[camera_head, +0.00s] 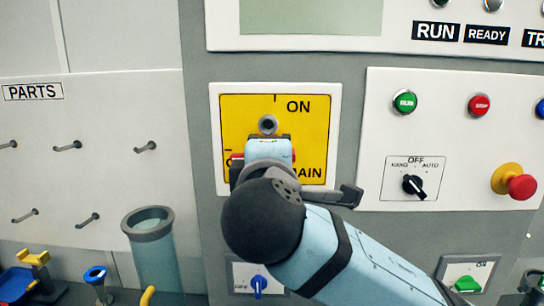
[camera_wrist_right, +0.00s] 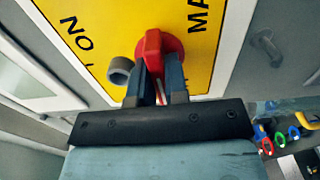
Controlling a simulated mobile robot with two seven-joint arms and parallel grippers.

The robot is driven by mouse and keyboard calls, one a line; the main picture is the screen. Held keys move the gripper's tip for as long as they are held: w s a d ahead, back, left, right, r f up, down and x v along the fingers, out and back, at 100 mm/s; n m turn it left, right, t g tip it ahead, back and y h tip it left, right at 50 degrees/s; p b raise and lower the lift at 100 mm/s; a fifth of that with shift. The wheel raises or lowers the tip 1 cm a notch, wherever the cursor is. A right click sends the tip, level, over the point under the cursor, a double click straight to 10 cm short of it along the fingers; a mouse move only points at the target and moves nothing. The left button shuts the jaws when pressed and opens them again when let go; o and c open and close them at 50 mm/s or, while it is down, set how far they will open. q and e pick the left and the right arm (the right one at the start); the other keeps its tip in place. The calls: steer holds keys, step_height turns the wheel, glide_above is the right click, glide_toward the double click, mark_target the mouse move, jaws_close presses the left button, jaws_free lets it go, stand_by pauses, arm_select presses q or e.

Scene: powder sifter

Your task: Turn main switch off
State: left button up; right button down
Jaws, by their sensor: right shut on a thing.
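The main switch is a red rotary knob on a yellow plate (camera_head: 310,140) marked ON and MAIN. In the right wrist view the red knob (camera_wrist_right: 155,45) shows at the fingertips. My right gripper (camera_head: 267,152) comes in from the lower right in the head view and covers most of the knob; only slivers of red show at its sides. In the wrist view the right gripper (camera_wrist_right: 160,82) is shut on the knob, one finger on each side. Part of the lower-left lettering is covered, and I cannot tell exactly which way the handle points. My left gripper is not in view.
A grey round stub (camera_head: 268,123) sticks out just above the knob. On the right are a green RUN button (camera_head: 405,102), a red button (camera_head: 480,104), a black selector (camera_head: 414,185) and a red emergency knob (camera_head: 521,187). A clear cylinder (camera_head: 153,250) stands lower left.

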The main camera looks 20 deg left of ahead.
steer(key=c, duration=1.1)
jaws_free()
steer(key=b+v, duration=0.4)
steer(key=v, duration=0.9)
steer(key=shift+s+d, duration=0.1)
steer(key=shift+s, duration=0.3)
